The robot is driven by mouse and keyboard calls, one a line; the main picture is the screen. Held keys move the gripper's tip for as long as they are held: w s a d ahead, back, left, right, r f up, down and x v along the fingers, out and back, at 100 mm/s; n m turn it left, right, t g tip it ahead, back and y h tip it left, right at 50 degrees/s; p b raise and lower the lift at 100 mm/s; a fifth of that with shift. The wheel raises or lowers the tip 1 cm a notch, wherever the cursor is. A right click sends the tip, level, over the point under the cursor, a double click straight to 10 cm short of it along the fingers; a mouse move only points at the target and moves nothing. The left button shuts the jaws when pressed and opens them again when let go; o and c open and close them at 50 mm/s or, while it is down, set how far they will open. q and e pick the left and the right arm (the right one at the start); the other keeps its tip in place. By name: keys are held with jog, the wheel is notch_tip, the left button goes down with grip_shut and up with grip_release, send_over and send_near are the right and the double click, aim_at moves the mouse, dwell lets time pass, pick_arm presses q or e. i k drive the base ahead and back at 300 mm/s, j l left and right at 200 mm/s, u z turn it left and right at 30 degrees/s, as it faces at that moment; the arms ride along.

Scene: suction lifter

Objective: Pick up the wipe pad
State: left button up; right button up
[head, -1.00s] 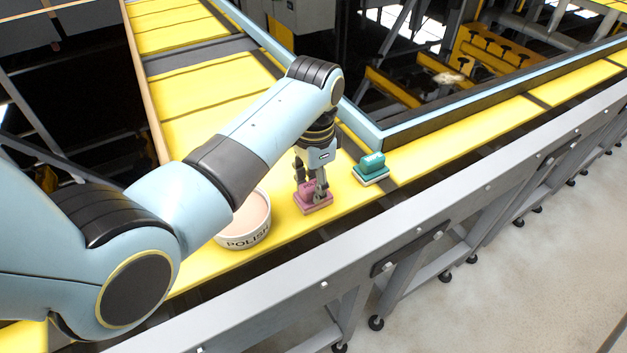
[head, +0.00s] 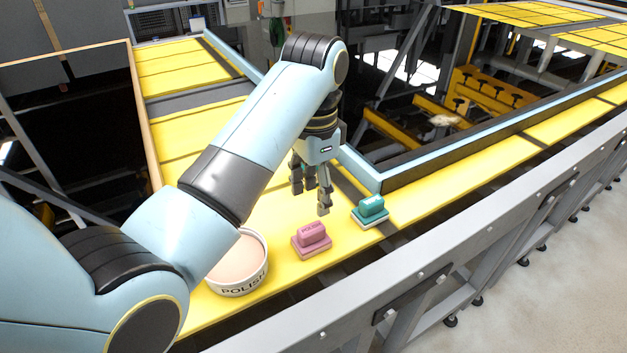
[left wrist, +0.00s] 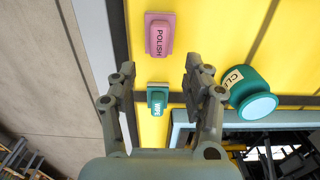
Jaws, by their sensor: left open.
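The wipe pad is a teal block on a pale base (head: 370,211), standing on the yellow surface to the right of the pink polish pad (head: 311,239). In the left wrist view the wipe pad (left wrist: 157,98) shows its label between my open fingers, below the polish pad (left wrist: 160,36). My left gripper (head: 310,201) is open and empty, pointing down above the surface, left of the wipe pad and apart from both pads. It also shows in the left wrist view (left wrist: 157,76). My right gripper is not in view.
A white polish tub (head: 240,287) stands left of the polish pad, partly hidden by my left arm. The left wrist view shows a teal jar (left wrist: 252,92) beside my right-hand finger. A blue raised edge (head: 450,160) runs behind the yellow strip; a grey rail (head: 420,270) runs in front.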

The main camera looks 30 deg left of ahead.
aim_at(371, 210)
jog(key=k+l, duration=0.3)
jog(key=k, duration=0.15)
jog(key=k+l, duration=0.35)
jog(key=k, duration=0.1)
